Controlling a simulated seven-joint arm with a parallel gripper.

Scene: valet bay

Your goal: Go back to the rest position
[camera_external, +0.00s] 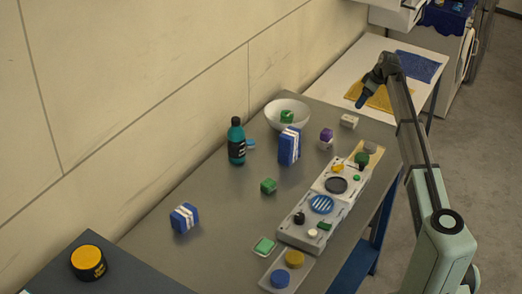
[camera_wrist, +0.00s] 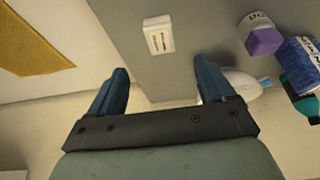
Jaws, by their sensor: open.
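My gripper (camera_external: 362,100) is raised at the far end of the grey table (camera_external: 219,213), near the yellow cloth. In the wrist view my gripper (camera_wrist: 160,80) has its two blue fingers wide apart with nothing between them. A small white block (camera_wrist: 158,35) lies on the table beyond the fingertips; it also shows in the external view (camera_external: 349,121). The gripper touches nothing that I can see.
A white bowl (camera_external: 302,107) with a green block (camera_external: 287,116), a teal bottle (camera_external: 236,146) and a blue-white pack (camera_external: 290,148) stand near the wall. A light tray (camera_external: 292,229) holds several small items. A yellow cloth (camera_external: 378,101) lies on the white table behind.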

